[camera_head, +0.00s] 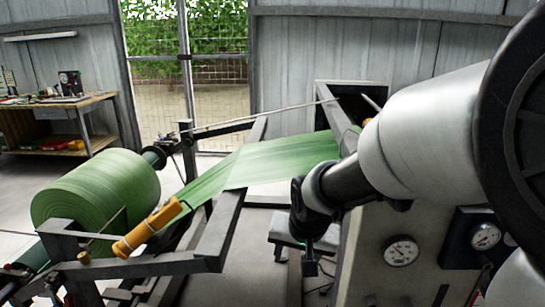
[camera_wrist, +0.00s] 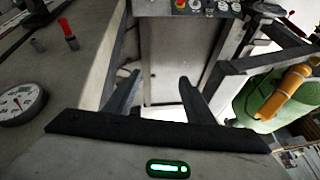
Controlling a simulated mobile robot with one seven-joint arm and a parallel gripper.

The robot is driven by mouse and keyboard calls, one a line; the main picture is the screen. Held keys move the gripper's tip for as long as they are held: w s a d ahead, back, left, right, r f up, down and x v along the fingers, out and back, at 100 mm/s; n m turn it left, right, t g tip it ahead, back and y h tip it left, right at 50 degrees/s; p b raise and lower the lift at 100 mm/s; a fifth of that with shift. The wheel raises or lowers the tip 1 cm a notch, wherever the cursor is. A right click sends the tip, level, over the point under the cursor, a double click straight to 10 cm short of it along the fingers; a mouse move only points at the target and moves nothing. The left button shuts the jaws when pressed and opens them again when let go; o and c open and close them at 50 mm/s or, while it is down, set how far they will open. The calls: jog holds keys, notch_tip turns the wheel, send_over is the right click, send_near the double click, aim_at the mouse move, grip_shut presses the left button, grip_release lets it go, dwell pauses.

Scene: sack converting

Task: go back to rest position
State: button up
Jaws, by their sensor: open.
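My gripper (camera_wrist: 157,98) shows in the wrist view with its two dark fingers apart and nothing between them. Beyond the fingers is a pale panel and floor. In the head view my arm reaches in from the right, and the gripper (camera_head: 309,264) hangs low beside the machine cabinet, with its fingers too small to tell apart there. A large green roll (camera_head: 95,195) sits on the machine frame at the left, and its green web (camera_head: 275,163) runs up to the right. The roll also shows at the right of the wrist view (camera_wrist: 262,100).
A grey cabinet (camera_head: 376,285) with gauges (camera_head: 401,251) stands close to my gripper. A yellow-orange roller (camera_head: 148,228) lies across the frame (camera_head: 222,228). A small stool (camera_head: 287,233) is behind the gripper. A wooden workbench (camera_head: 95,103) stands at the back left.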

jog(key=s+d+r+n, duration=0.1)
jog(key=s+d+r, duration=0.4)
jog(key=s, duration=0.4)
jog(key=s+d+r+n, duration=0.1)
jog(key=s+d+r, duration=0.4)
jog(key=s, duration=0.4)
notch_tip(320, 180, up, 20)
jog(key=a+p, duration=0.1)
jog(key=p, duration=1.8)
jog(key=shift+t+h, duration=0.3)
jog(key=shift+h, duration=0.1)
jog(key=shift+a+r, duration=0.1)
